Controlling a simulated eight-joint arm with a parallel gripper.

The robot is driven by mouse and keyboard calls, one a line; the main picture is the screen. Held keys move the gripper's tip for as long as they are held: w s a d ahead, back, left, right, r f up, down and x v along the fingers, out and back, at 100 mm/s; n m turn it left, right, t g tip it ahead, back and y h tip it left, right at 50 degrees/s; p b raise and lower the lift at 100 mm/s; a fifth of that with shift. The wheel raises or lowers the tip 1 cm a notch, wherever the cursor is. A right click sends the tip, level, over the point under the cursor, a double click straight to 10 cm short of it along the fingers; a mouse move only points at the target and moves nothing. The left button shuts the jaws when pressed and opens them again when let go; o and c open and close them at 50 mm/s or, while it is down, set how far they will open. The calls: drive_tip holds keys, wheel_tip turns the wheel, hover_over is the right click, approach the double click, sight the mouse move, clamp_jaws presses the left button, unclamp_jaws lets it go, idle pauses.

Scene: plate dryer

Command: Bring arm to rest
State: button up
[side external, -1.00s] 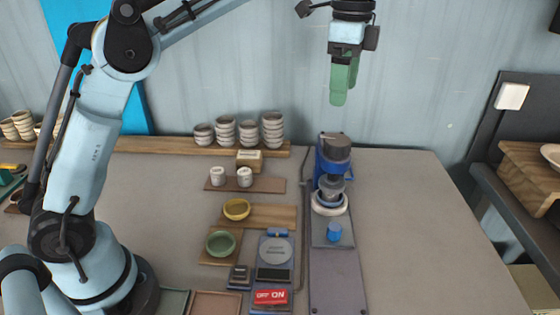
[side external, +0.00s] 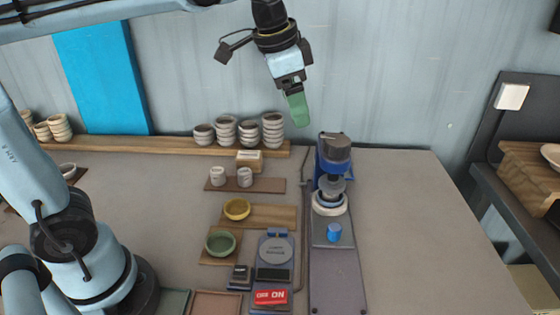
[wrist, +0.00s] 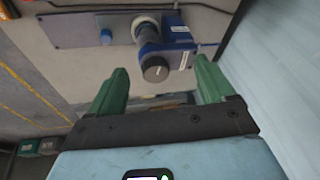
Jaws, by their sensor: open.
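My gripper (side external: 297,108) is in the air in the side external view, above the back of the counter and in front of the wall. It is above and to the left of the blue machine. Its green fingers overlap each other in that view. In the wrist view my gripper (wrist: 158,85) shows two green fingers wide apart with nothing between them. The blue machine with a dark round top (wrist: 155,70) appears beyond the fingers in the wrist view, and nothing touches my gripper.
The blue machine (side external: 336,150) stands on a long grey plate (side external: 335,280). Stacked bowls (side external: 272,128) line a wooden shelf at the back, left of my gripper's column. A scale (side external: 275,250), a green bowl (side external: 220,243) and a yellow bowl (side external: 237,209) sit mid-counter. The counter's right side is clear.

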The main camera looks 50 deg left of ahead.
drive_tip(key=s+a+f+n+t, duration=0.3)
drive_tip(key=s+f+n, duration=0.3)
drive_tip(key=s+f, duration=0.4)
drive_tip(key=shift+a+f+t, duration=0.2)
drive_tip(key=shift+f+t, duration=0.1)
drive_tip(key=shift+f, duration=0.4)
